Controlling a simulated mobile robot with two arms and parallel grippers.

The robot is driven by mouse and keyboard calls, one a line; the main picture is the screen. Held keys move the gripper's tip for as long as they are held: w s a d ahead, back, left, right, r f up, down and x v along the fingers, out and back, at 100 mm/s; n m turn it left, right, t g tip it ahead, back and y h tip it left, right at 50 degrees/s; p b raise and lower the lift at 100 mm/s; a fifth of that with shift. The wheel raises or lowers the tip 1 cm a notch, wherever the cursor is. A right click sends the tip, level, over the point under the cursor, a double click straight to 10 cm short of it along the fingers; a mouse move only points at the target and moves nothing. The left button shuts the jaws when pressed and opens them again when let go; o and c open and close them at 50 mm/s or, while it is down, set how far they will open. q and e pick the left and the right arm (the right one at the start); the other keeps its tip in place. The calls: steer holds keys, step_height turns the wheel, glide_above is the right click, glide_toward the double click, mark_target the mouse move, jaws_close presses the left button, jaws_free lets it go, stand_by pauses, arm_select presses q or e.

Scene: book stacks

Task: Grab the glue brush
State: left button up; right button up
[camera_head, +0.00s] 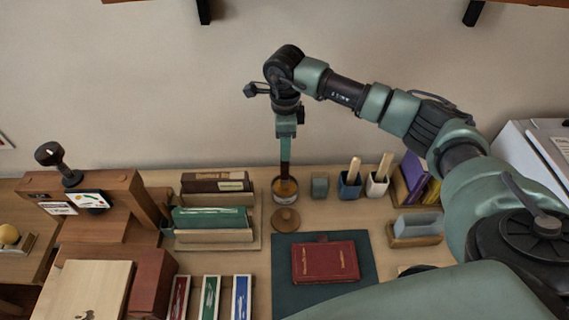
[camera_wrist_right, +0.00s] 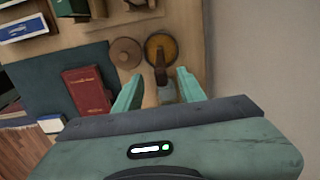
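The glue brush (camera_head: 285,166) stands upright in a glue pot (camera_head: 285,196) with amber glue, near the back of the workbench. Its dark brown handle (camera_wrist_right: 160,73) also shows in the right wrist view, rising from the pot (camera_wrist_right: 161,44). My right gripper (camera_head: 286,134) points straight down above the pot, at the upper end of the brush. In the wrist view its two fingers (camera_wrist_right: 157,84) are spread, one on each side of the handle, with gaps visible. The top of the handle lies between the fingers. My left gripper is not in view.
A round wooden lid (camera_head: 286,219) lies in front of the pot. A red book (camera_head: 325,262) lies on a dark mat (camera_head: 291,296). Right of the pot stand a small grey-green block (camera_head: 320,186) and holders with tools (camera_head: 350,187). Book racks (camera_head: 216,239) stand left.

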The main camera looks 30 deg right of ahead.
mark_target(285, 170)
step_height(285, 170, down, 2)
steer(key=shift+w+f, duration=0.1)
steer(key=shift+w, duration=0.05)
jaws_close()
stand_by(1.4)
